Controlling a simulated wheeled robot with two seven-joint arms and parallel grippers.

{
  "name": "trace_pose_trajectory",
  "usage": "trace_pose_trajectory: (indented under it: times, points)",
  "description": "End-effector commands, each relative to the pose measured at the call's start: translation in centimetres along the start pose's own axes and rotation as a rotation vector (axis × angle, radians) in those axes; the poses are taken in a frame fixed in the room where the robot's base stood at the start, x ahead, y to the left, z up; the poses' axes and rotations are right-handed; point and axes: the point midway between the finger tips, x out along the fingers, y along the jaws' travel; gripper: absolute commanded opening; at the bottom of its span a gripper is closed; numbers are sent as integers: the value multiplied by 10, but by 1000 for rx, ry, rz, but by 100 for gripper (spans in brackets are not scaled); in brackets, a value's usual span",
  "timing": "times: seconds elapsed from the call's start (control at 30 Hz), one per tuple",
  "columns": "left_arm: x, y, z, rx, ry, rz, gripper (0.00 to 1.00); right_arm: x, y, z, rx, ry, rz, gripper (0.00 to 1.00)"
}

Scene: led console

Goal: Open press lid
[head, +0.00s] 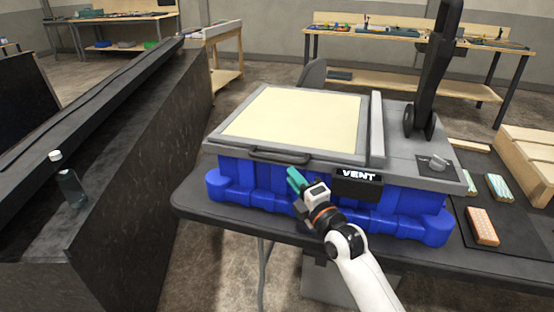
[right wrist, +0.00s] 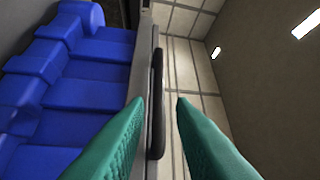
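The press (head: 400,115) is a grey machine on a blue base (head: 240,180), with a framed cream panel (head: 298,115) on top. Its lid appears closed and flat. A dark bar handle (head: 280,157) runs along the lid's front edge. My right gripper (head: 293,178), with teal fingers, is just in front of and below the handle. In the right wrist view the fingers (right wrist: 160,98) are open, and the handle (right wrist: 157,75) shows in the gap between them. I see no grip on it; contact is unclear. My left gripper is not in view.
Small blocks (head: 482,226) lie on a dark mat at right. A dark bench (head: 130,150) with a bottle (head: 68,185) stands left.

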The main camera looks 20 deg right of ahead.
Motion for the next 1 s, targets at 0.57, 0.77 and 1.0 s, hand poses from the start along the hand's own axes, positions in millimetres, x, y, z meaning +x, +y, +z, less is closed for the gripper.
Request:
trace_pose_trajectory:
  times: [0.57, 0.77, 1.0]
  points:
    - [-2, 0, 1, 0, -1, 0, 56, 85, 1, 0, 3, 0, 2, 22]
    - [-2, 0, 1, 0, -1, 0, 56, 87, 1, 0, 3, 0, 2, 22]
    - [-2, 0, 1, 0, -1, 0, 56, 86, 1, 0, 3, 0, 2, 0]
